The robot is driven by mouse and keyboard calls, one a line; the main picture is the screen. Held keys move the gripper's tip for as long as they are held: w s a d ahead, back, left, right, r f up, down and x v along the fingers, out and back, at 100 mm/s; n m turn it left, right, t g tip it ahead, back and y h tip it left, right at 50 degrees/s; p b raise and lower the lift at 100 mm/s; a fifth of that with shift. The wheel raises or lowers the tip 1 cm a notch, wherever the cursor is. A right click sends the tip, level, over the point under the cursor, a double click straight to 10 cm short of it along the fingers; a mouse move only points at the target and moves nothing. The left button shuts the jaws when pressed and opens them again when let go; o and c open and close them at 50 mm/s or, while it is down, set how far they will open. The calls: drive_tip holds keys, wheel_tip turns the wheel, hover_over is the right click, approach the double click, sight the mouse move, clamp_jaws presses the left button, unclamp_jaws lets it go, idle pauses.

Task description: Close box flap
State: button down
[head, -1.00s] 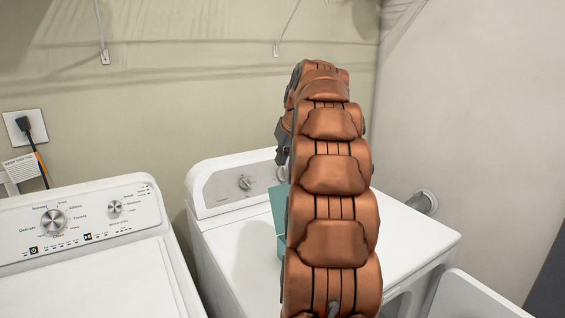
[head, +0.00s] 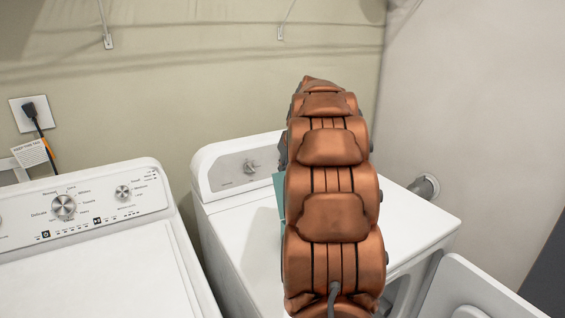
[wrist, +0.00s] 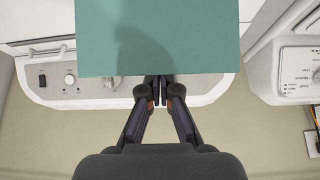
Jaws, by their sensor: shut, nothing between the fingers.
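A teal box (head: 279,196) stands on the white dryer (head: 405,222). In the head view only a thin strip of it shows, and my arm hides the rest. In the wrist view a flat teal panel of the box (wrist: 160,38) fills the top middle, with a shadow on it. My gripper (wrist: 160,84) is shut and empty, its fingertips at the panel's lower edge. I cannot tell whether they touch it. In the head view the gripper is hidden behind my arm. I cannot tell the flap apart from the rest of the box.
A white washer (head: 95,255) with a knob panel stands at the left, with a narrow gap to the dryer. An open white door (head: 470,290) juts out at the lower right. Walls close off the back and right. The dryer top right of my arm is clear.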

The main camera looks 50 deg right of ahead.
drive_tip(key=shift+s+a+f, duration=0.1)
drive_tip(key=shift+s, duration=0.1)
drive_tip(key=shift+s+b, duration=0.15)
drive_tip(key=shift+b, duration=0.35)
drive_tip(key=shift+s+a+t+b, duration=0.1)
drive_tip(key=shift+t+b, duration=0.2)
drive_tip(key=shift+b, duration=0.05)
